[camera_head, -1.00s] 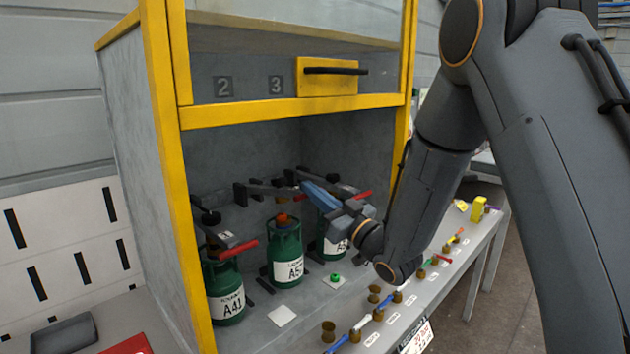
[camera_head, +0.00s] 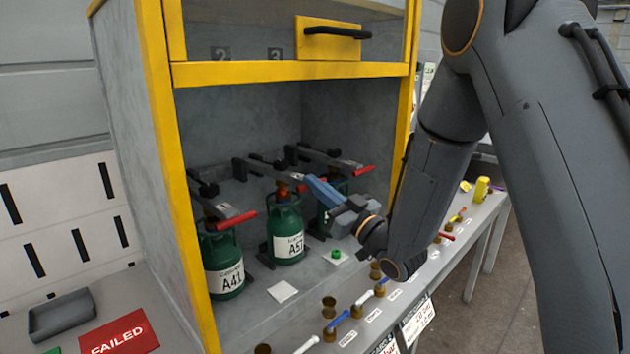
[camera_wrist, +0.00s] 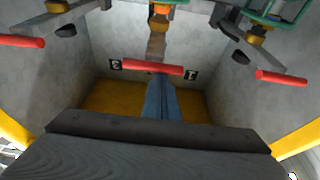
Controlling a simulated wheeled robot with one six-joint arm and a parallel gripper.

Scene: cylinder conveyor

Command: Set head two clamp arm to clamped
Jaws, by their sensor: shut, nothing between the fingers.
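Three green cylinders stand in the cabinet bay, each under a grey clamp arm with a red handle. The middle clamp arm (camera_head: 262,168) reaches forward above the middle cylinder (camera_head: 287,240). In the wrist view its bar (camera_wrist: 156,46) ends in a red crosswise handle (camera_wrist: 135,65), between wall labels 3 and 1. My gripper (camera_head: 307,181) is shut and empty, with blue fingers at the front end of this arm. In the wrist view the fingertips (camera_wrist: 159,79) overlap the handle's edge; I cannot tell whether they touch it. The fingers hide most of this handle in the head view.
The left clamp's red handle (camera_head: 236,220) and the right clamp's red handle (camera_head: 362,170) flank my gripper. A yellow crossbar (camera_head: 290,72) spans above the bay. Small brass fittings (camera_head: 329,307) line the bench's front. A red FAILED card (camera_head: 120,335) lies at lower left.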

